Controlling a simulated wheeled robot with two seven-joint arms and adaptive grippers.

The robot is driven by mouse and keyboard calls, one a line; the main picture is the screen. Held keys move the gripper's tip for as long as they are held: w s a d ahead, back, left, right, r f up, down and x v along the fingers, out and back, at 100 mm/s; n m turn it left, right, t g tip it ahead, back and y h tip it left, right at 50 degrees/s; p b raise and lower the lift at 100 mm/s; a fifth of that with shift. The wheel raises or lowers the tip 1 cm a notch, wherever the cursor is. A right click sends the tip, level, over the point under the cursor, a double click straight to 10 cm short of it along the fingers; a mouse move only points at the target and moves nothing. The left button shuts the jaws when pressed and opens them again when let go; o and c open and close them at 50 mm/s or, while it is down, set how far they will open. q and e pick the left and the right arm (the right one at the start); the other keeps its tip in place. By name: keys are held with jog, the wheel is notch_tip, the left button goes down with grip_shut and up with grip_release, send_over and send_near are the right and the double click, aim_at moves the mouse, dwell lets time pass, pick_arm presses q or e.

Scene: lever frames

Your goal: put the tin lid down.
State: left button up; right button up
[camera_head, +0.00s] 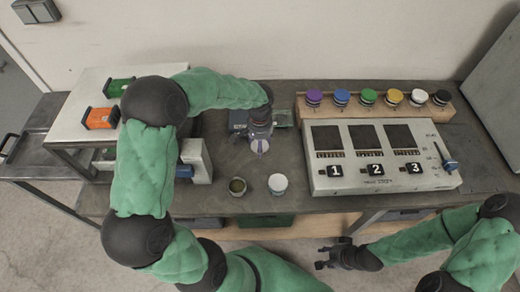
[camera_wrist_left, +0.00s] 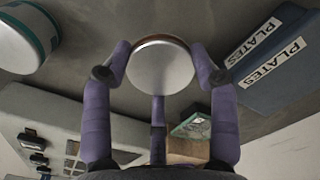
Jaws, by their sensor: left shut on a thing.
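The tin lid (camera_wrist_left: 160,68) is a pale round disc with a brownish rim. In the left wrist view it sits between the purple fingers of my left gripper (camera_wrist_left: 158,72), which is shut on it. In the head view my left gripper (camera_head: 260,146) is over the workbench, behind two tins. One tin (camera_head: 237,187) looks open with a dark greenish inside. The other tin (camera_head: 278,184) is white; a white tin with a teal band (camera_wrist_left: 22,38) shows in the left wrist view. My right gripper (camera_head: 335,256) is open and empty in front of the bench.
A numbered control panel (camera_head: 436,180) stands on the right of the bench (camera_head: 300,215). Several coloured knobs line a wooden rack (camera_head: 450,109) behind it. Blue boxes marked PLATES (camera_wrist_left: 270,65) are near the lid. A white table (camera_head: 80,95) at left carries orange and green items.

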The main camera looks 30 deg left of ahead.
pick_arm(q)
jog(key=shift+w+a+f+b, duration=0.15)
jog(key=shift+f+b, duration=0.65)
jog(key=shift+f, duration=1.1)
jog(key=shift+f, duration=0.15)
jog(key=o, duration=0.9)
jog(key=shift+o, duration=0.2)
notch_tip(320, 180, up, 12)
jog(key=p, duration=0.4)
jog(key=shift+r, duration=0.2)
jog(key=shift+w, duration=0.1)
